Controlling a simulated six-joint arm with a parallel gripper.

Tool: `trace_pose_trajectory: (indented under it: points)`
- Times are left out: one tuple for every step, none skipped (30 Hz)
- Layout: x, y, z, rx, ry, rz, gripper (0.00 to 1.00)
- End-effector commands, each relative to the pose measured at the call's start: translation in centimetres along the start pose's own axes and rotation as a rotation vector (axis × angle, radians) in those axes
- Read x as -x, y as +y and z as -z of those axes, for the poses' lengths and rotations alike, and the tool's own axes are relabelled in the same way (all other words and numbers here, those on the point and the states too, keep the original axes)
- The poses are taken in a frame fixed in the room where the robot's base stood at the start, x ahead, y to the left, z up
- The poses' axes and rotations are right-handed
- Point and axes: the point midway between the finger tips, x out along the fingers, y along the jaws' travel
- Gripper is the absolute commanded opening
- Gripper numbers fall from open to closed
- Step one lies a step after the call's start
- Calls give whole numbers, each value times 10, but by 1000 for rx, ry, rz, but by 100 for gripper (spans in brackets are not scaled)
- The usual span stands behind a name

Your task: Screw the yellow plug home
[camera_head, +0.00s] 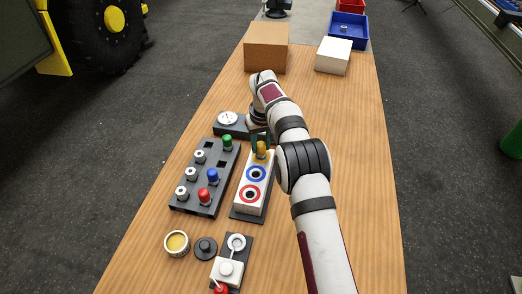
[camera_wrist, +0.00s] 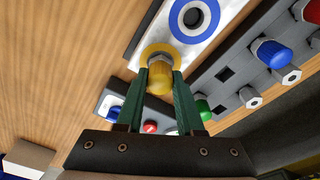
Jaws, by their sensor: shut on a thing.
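The yellow plug (camera_wrist: 160,78) sits at the yellow-ringed port (camera_wrist: 158,50) of the white block (camera_head: 248,207). My gripper (camera_wrist: 161,82) is shut on the yellow plug, one green finger on each side. In the head view the yellow plug (camera_head: 262,150) stands at the far end of the block, with my gripper (camera_head: 261,139) over it. The blue-ringed port (camera_head: 256,174) and the red-ringed port (camera_head: 249,194) are empty. How deep the yellow plug is seated cannot be told.
The dark rack (camera_head: 187,207) left of the block holds green (camera_head: 227,142), blue (camera_head: 213,176) and red (camera_head: 205,196) plugs and several metal fittings. A gauge (camera_head: 228,118) stands behind. A tin (camera_head: 177,243) and a lever device (camera_head: 228,268) lie in front. The table's right side is clear beyond my arm.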

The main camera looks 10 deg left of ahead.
Motion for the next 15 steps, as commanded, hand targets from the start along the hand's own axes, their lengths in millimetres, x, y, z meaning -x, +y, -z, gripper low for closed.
trace_pose_trajectory:
  points:
    - [0, 0, 0, -4, -1, -1, 0]
    - [0, 0, 0, -22, -1, -3, 0]
    - [0, 0, 0, -78, -1, -10, 0]
    - [-1, 0, 0, -144, -1, -18, 0]
    - [-1, 0, 0, -223, -1, -28, 0]
    - [-1, 0, 0, -337, -1, -42, 0]
    - [-1, -1, 0, -424, 0, -52, 0]
    - [-2, 0, 0, -512, 1, -64, 0]
    - [-2, 0, 0, -632, 0, -78, 0]
    - [-2, 0, 0, -718, 0, -88, 0]
    - [-2, 0, 0, -797, 1, -98, 0]
    - [-2, 0, 0, -888, 1, -108, 0]
    - [-3, 0, 0, -944, -1, -116, 0]
    - [-3, 0, 0, -986, 1, -120, 0]
    - [-2, 0, 0, -1023, -1, -124, 0]
